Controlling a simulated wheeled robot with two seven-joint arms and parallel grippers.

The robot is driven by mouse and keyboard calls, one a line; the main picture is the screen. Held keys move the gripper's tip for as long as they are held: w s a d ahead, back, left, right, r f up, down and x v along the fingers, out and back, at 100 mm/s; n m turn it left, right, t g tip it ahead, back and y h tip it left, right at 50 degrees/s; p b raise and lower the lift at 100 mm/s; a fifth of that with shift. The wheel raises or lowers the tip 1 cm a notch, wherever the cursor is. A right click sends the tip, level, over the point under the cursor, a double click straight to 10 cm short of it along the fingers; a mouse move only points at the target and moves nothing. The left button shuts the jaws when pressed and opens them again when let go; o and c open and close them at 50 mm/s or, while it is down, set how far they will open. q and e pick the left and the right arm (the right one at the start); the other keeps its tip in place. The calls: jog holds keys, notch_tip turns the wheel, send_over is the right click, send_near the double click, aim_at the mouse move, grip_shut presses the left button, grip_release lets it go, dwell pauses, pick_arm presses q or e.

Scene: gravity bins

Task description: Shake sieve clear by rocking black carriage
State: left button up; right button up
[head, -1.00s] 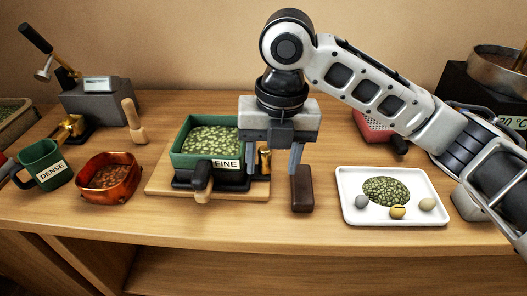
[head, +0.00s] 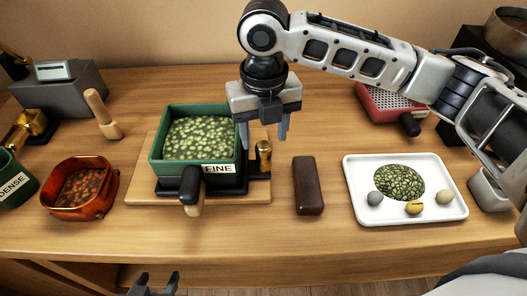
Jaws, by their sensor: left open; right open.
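A green sieve tray labelled FINE (head: 157,163) is full of pale green beans (head: 200,137). It sits on a black carriage (head: 229,184) on a wooden board (head: 145,190). A black grip with a wooden end (head: 191,192) sticks out at the carriage's front.
A dark brown block (head: 308,186) lies right of the board. A copper pan (head: 80,187) stands at left, near a wooden pestle (head: 103,115).

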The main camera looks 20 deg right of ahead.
aim_at(264, 155)
notch_tip(264, 155, down, 6)
jog(key=shift+r, duration=0.15)
jog(key=shift+f, duration=0.4)
pick_arm(q)
jog(key=shift+w+r, duration=0.3)
jog(key=shift+w, duration=0.15)
pick_arm(e)
grip_shut()
jog(key=a, duration=0.2)
jog(key=w+a+p, duration=0.1)
jog(key=a, duration=0.1)
jog(key=shift+w+r, duration=0.1)
jog(key=shift+r, duration=0.05)
pick_arm(q)
jog(key=shift+s+a, duration=0.1)
jog(key=shift+s, duration=0.35)
pick_arm(e)
jog(key=shift+a, duration=0.2)
